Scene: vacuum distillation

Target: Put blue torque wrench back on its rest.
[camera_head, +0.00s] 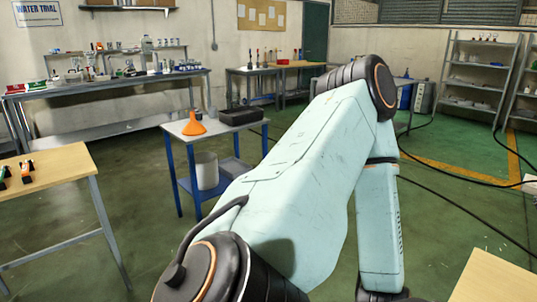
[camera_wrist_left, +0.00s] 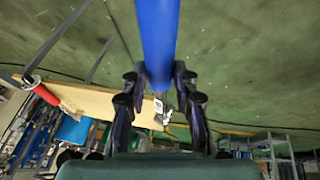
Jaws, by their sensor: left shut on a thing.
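The blue torque wrench (camera_wrist_left: 157,40) shows in the left wrist view as a thick blue bar running from the top edge down between the fingers. My left gripper (camera_wrist_left: 160,82) is shut on it, one dark finger on each side. The wrench's far end is cut off by the frame. In the head view my large pale arm fills the middle, and neither the wrench nor a gripper shows there. I cannot make out the wrench's rest in either view. My right gripper is not in view.
A wooden-topped table (camera_head: 60,165) with small orange-and-black tools stands at left. A blue-legged cart (camera_head: 180,130) holds an orange flask (camera_head: 194,126) and a black tray (camera_head: 240,116). A wooden tabletop (camera_wrist_left: 95,100) and red-handled item (camera_wrist_left: 40,90) show in the wrist view.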

